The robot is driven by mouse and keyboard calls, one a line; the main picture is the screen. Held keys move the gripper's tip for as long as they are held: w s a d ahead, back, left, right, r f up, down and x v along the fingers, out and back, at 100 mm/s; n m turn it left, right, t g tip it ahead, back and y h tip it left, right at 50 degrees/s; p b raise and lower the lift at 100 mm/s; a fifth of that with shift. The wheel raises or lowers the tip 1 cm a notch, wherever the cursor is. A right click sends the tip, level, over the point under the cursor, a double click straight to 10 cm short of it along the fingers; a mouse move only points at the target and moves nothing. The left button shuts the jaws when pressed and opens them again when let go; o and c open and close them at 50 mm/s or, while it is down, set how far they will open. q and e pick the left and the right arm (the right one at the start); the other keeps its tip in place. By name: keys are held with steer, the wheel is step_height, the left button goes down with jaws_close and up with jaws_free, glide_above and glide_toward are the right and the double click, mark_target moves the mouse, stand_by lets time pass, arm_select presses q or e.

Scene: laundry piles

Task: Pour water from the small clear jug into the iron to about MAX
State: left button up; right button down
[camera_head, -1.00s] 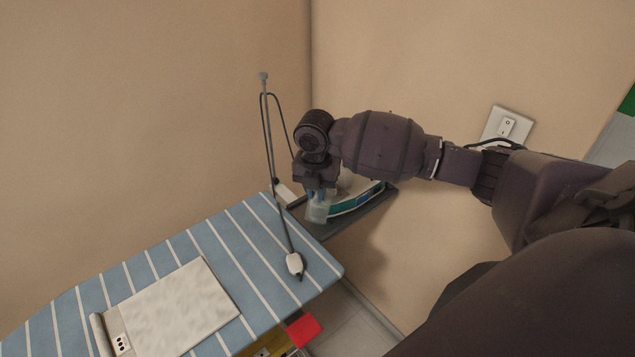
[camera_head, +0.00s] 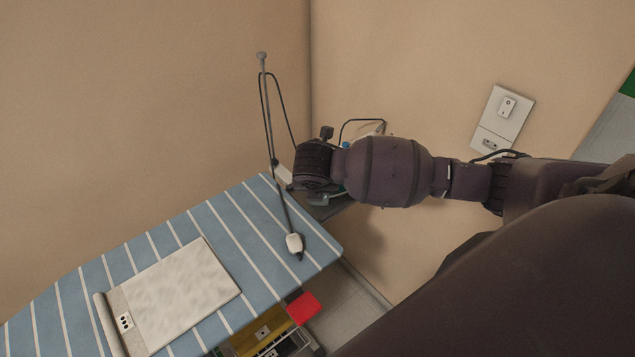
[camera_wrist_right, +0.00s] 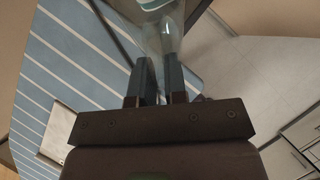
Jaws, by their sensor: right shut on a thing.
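In the right wrist view, my right gripper (camera_wrist_right: 160,78) is shut on the small clear jug (camera_wrist_right: 163,40), which sits between and just beyond the fingers. Its water level cannot be made out. A teal and white piece of the iron (camera_wrist_right: 157,4) shows at the top edge, behind the jug. In the head view, my right wrist covers the gripper, most of the jug and most of the iron. Only a pale greenish sliver shows under the wrist. I cannot tell whether water is flowing or where MAX is. My left gripper is out of view.
A thin cord-holder rod (camera_head: 270,130) with a hanging cord rises near the wrist. A dark iron rest (camera_head: 330,211) shows at the board's end.

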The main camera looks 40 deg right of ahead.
steer(key=shift+r+n+t, duration=0.1)
steer(key=shift+n+t, duration=0.4)
steer(key=shift+s+a+r+t+h, duration=0.1)
steer(key=shift+r+t+h, duration=0.25)
steer(key=shift+t+h, duration=0.55)
steer(key=shift+t, duration=0.5)
steer(key=b, duration=0.2)
steer(key=shift+t+b, duration=0.3)
steer(key=shift+b, duration=0.05)
steer(key=shift+r+t+h+b, duration=0.15)
steer(key=shift+t+h+b, duration=0.2)
steer(key=shift+b, duration=0.45)
steer(key=shift+r+h+b, duration=0.15)
steer(key=shift+h+b, duration=0.1)
steer(key=shift+b, duration=0.3)
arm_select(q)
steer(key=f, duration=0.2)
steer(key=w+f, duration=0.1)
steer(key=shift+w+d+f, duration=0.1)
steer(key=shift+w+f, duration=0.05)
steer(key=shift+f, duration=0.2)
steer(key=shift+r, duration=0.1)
arm_select(e)
steer(key=shift+r, duration=0.1)
